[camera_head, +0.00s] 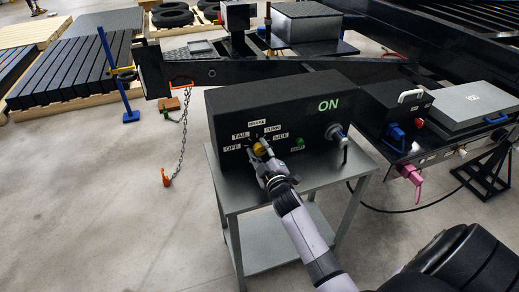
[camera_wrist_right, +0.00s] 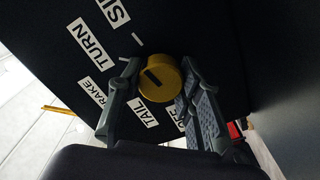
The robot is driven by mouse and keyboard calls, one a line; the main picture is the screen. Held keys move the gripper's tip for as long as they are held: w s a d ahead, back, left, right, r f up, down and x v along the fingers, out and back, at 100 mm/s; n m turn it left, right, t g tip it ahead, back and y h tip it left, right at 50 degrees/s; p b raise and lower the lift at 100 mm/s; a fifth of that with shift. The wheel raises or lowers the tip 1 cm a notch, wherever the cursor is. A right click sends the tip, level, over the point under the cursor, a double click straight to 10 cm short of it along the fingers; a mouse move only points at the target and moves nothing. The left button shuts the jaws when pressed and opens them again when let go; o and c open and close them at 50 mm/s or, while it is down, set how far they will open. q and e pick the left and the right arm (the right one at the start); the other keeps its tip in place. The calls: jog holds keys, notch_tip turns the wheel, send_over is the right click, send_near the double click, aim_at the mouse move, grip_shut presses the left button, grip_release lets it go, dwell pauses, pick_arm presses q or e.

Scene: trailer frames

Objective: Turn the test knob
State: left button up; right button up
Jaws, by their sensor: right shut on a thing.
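The yellow round test knob (camera_head: 261,147) is on the front face of the black box (camera_head: 230,110), among white labels OFF, TAIL, BRAKE, TURN and SIDE. It also shows in the right wrist view (camera_wrist_right: 168,88), with a short dark mark on its face; which label the mark points at I cannot tell. My right gripper (camera_head: 262,153) is at the knob. In the wrist view its two grey fingers (camera_wrist_right: 160,76) stand on either side of the knob, shut on it. My left gripper is not in view.
The box stands on a grey metal table (camera_head: 234,194). A green button (camera_head: 299,143) and a plugged-in connector (camera_head: 338,134) are right of the knob. A chain (camera_head: 183,135) hangs at left. A pink connector (camera_head: 413,177) hangs at right.

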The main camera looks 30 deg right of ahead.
jog(key=shift+m, duration=0.5)
jog(key=o, duration=1.2)
jog(key=shift+c, duration=0.2)
jog(key=v, duration=1.2)
jog(key=shift+s+d, duration=0.1)
